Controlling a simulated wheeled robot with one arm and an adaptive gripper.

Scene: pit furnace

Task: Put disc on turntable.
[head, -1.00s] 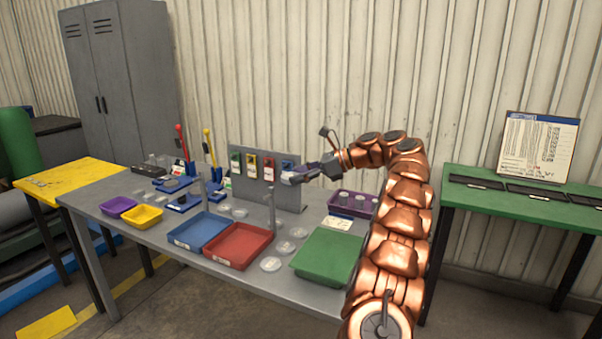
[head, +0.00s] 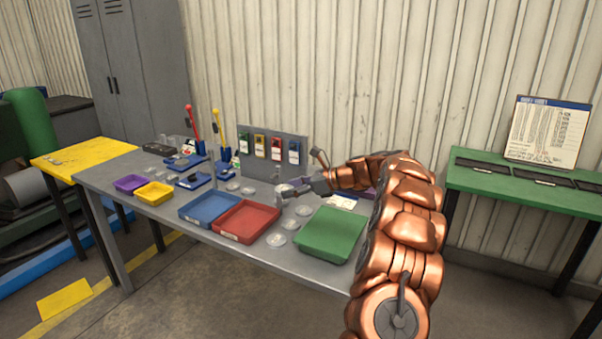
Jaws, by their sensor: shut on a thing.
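My gripper (head: 284,195) is at the end of my copper arm, low over the grey table, behind the red tray. It is shut on a small pale disc (head: 285,187), partly hidden by the fingers. Several clear round dishes lie on the table, among them one (head: 303,210) just right of the gripper and one (head: 233,186) to its left. Blue-based devices stand at the left; one has a round grey top (head: 178,161) that may be the turntable, but it is too small to be certain. My gripper is well to the right of it.
A blue tray (head: 187,215), red tray (head: 228,233) and green tray (head: 318,252) line the table's front. Purple (head: 121,186) and yellow (head: 141,197) bins sit at left. Red and yellow levers (head: 216,125) and an upright grey panel (head: 300,170) stand behind. A thin post (head: 212,170) rises mid-table.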

